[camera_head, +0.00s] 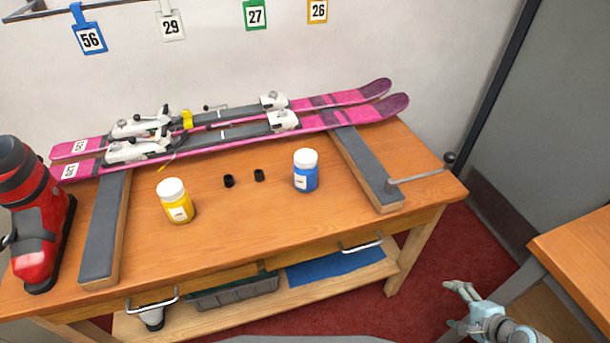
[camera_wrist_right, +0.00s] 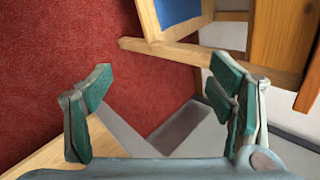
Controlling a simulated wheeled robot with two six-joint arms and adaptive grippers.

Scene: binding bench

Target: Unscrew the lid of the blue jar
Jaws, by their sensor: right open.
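The blue jar (camera_head: 306,177) stands upright on the wooden bench, right of the middle, with its white lid (camera_head: 306,157) on top. A yellow jar (camera_head: 179,207) with a white lid stands upright to its left. My right gripper (camera_head: 462,303) is at the lower right of the head view, off the bench and well away from the blue jar. In the right wrist view its fingers (camera_wrist_right: 163,105) are wide apart with nothing between them. My left gripper is not in view.
Two pink skis (camera_head: 335,117) lie along the back of the bench (camera_head: 245,235). Two dark caps (camera_head: 228,181) sit between the jars. A grey-topped support (camera_head: 365,165) and a crank handle (camera_head: 425,175) are right of the blue jar. A red boot (camera_head: 35,225) stands far left.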

